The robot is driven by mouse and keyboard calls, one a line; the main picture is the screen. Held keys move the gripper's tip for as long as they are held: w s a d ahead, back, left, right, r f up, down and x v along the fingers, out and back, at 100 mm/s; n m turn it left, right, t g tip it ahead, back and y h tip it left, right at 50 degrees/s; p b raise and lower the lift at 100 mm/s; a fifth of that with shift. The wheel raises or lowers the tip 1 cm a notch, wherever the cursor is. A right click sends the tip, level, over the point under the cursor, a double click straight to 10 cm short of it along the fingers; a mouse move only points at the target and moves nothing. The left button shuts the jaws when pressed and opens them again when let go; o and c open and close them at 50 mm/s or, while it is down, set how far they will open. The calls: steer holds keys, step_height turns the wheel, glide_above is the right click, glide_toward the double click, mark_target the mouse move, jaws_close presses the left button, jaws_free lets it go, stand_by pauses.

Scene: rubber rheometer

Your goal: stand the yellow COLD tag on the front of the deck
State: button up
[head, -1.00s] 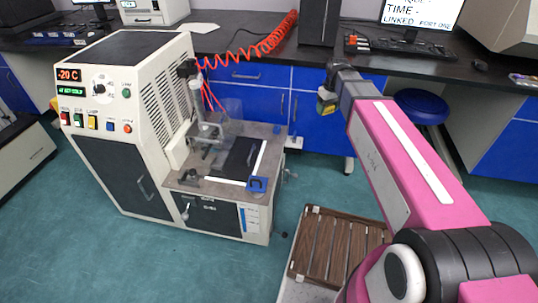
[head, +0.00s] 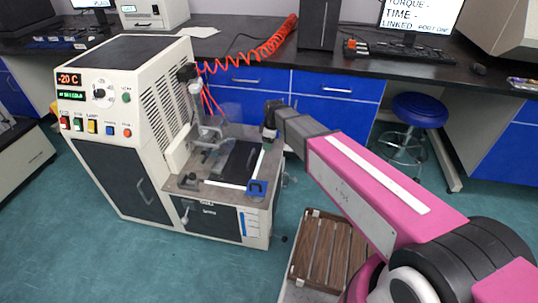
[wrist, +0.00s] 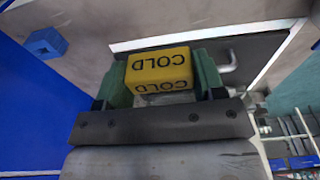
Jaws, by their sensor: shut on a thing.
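The yellow COLD tag (wrist: 160,70) is a small block with black lettering, which reads upside down in the wrist view. My gripper (wrist: 162,75) is shut on it, with a green finger on each side. In the head view my gripper (head: 269,134) is at the right edge of the deck, toward the back. The tag cannot be made out there. The deck (head: 218,192) is the grey-brown top of the machine's low front part. It carries a black plate (head: 241,158) edged with white strips. The tag is held clear of the deck.
A blue block (head: 257,188) sits at the deck's front right corner and also shows in the wrist view (wrist: 45,43). A post with a clamp (head: 207,130) rises at the deck's back left. A wooden slatted tray (head: 325,250) is low at right.

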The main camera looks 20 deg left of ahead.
mark_target(268, 157)
steer(key=shift+f, duration=3.4)
steer(key=shift+f, duration=0.1)
steer(key=o, duration=1)
steer(key=shift+c, duration=0.2)
step_height(268, 157, up, 12)
steer(key=d, duration=0.1)
steer(key=shift+d, duration=0.25)
steer(key=w+d+f+m, duration=0.15)
steer(key=d+m, duration=0.75)
steer(key=d, duration=1.4)
steer(key=s+d+m, duration=0.4)
steer(key=d+m, duration=0.1)
steer(key=d, duration=0.6)
steer(key=s+d+f+m+h, duration=0.1)
steer(key=s+d+m, duration=0.3)
steer(key=d, duration=0.8)
steer(key=shift+m, duration=0.7)
